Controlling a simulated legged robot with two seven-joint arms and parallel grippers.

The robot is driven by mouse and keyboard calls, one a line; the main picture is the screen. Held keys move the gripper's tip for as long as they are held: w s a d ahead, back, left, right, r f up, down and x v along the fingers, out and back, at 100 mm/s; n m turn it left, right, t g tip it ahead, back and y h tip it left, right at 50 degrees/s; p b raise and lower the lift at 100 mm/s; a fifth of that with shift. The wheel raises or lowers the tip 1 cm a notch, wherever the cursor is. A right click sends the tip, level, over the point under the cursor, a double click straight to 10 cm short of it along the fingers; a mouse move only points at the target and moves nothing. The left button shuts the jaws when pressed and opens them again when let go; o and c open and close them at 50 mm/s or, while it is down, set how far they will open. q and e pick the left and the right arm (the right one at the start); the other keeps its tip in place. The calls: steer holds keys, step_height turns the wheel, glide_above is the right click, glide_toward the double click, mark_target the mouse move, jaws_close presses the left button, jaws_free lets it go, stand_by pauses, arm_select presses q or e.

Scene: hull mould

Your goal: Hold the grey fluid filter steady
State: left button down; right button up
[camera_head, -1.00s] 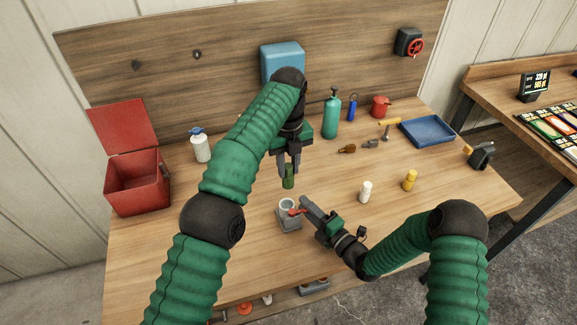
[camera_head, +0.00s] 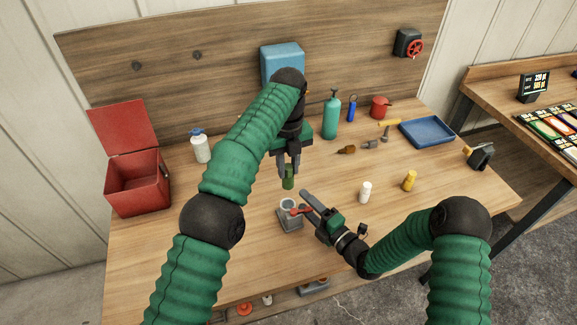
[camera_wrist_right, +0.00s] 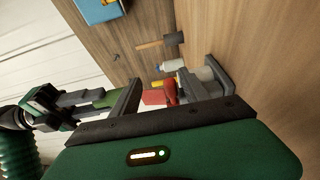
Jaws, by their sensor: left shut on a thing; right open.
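A light grey cylinder (camera_head: 287,204), which looks like the grey fluid filter, stands in a grey holder (camera_head: 291,223) with a red lever (camera_head: 300,210) near the table's front middle. In the right wrist view the cylinder (camera_wrist_right: 205,75) sits between the holder's grey walls (camera_wrist_right: 221,75). My left gripper (camera_head: 289,168) is shut on a green cylinder (camera_head: 288,181) just behind the holder, pointing down. My right gripper (camera_head: 303,202) is open at the holder's right side, close to the lever. I cannot tell whether it touches anything.
A red open box (camera_head: 137,185) and a pump bottle (camera_head: 200,148) are at left.

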steer(key=o, duration=0.5)
steer(key=shift+c, duration=0.2)
steer(key=v, duration=0.8)
